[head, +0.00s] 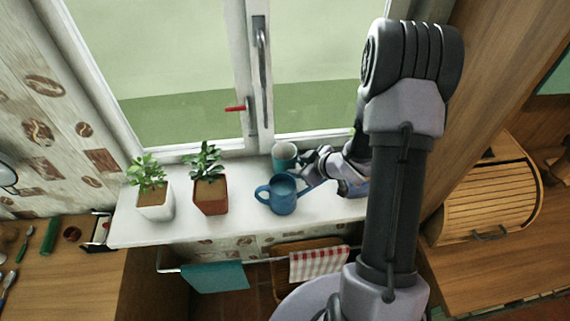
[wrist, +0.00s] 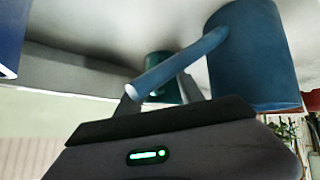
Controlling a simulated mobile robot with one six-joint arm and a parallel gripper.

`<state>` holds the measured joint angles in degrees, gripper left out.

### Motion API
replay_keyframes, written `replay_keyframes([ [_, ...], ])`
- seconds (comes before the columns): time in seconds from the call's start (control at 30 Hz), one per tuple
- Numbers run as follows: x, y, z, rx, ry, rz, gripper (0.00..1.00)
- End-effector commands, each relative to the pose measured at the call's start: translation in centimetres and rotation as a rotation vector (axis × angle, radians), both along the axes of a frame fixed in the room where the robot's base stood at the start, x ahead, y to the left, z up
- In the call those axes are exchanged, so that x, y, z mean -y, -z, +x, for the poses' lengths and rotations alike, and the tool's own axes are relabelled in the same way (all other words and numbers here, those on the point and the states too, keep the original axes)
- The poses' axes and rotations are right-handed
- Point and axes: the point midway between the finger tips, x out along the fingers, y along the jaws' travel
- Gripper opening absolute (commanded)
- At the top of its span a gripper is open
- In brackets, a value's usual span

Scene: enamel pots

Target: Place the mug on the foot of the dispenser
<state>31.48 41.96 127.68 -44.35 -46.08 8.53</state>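The teal mug (head: 284,157) stands on the white windowsill, close to the window frame. In the wrist view the mug (wrist: 160,66) appears beyond my fingers, partly covered by a blue spout. My gripper (head: 309,161) is low over the sill, just right of the mug. In the wrist view my gripper (wrist: 158,88) has its two fingers apart, with the mug showing between them. I cannot tell whether they touch it. A blue object (head: 353,188), possibly the dispenser, is mostly hidden behind my arm; its foot cannot be made out.
A blue watering can (head: 281,197) stands in front of the mug, its spout reaching right, close by my gripper. It is large in the wrist view (wrist: 255,60). Two potted plants (head: 155,205) (head: 210,195) stand left. Towels (head: 215,277) hang on a rail below the sill.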

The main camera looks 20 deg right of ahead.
Motion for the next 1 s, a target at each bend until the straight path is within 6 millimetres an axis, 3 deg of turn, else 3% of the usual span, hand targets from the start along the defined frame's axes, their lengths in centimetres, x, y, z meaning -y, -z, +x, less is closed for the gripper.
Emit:
replay_keyframes([
  [0.03, 0.00, -0.01, 0.01, 0.000, 0.000, 0.000, 0.30],
  [0.2, 0.00, -0.01, -0.01, 0.000, 0.000, 0.000, 0.00],
  [1.0, 0.01, 0.05, -0.07, -0.002, 0.000, 0.000, 0.00],
])
